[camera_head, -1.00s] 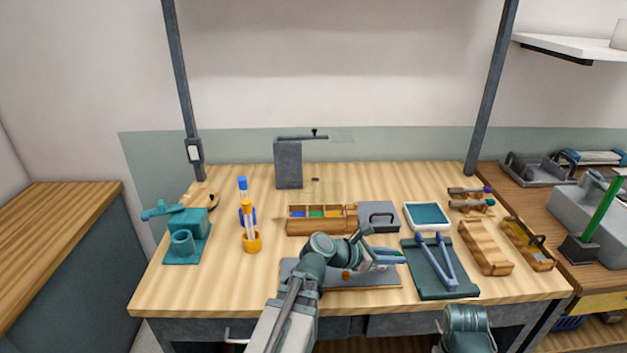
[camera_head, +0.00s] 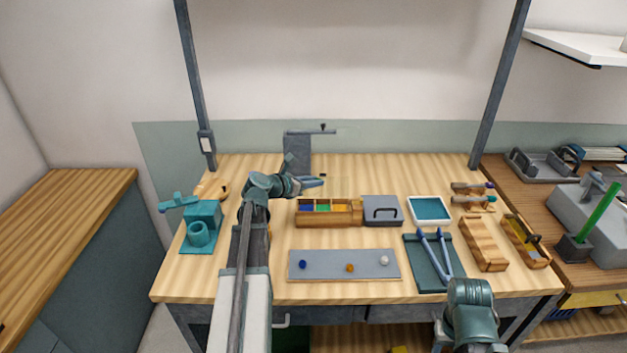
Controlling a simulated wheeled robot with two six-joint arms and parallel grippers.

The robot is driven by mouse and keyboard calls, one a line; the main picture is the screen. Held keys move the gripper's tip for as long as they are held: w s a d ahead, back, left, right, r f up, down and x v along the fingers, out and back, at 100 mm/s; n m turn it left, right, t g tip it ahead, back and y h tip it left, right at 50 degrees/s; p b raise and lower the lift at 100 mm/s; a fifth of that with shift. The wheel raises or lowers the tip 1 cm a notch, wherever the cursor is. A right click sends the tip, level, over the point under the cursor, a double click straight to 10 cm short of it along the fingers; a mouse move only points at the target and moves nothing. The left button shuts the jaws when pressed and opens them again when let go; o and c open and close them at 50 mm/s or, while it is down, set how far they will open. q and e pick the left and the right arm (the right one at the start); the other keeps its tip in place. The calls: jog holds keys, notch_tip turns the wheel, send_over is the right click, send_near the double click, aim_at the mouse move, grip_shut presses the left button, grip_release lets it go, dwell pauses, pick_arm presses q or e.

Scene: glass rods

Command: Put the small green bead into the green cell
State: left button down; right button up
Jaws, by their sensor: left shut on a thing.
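The wooden sorting box (camera_head: 330,220) stands mid-table, with blue, green and yellow-orange cells in a row. The green cell (camera_head: 323,206) lies between the other two and looks empty of beads. My left gripper (camera_head: 315,182) is shut above and behind the box's left part, close to the green cell in the picture. The small green bead is not visible; it seems to be between the fingertips, too small to make out. My right arm shows at the lower right; its gripper is out of view.
A grey tray (camera_head: 325,265) in front holds a blue bead (camera_head: 302,264), an orange bead (camera_head: 350,268) and a white bead (camera_head: 384,260). A grey lidded case (camera_head: 382,212) touches or nearly touches the box's right. A grey stand (camera_head: 297,150) rises behind.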

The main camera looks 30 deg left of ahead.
pick_arm(q)
jog(key=shift+f+b, duration=3)
jog(key=shift+f, duration=0.05)
jog(key=c, duration=0.7)
grip_release()
jog(key=shift+o, duration=0.2)
jog(key=shift+r, duration=0.1)
jog(key=p+v, duration=0.5)
jog(key=v, duration=0.8)
jog(key=shift+s, duration=0.4)
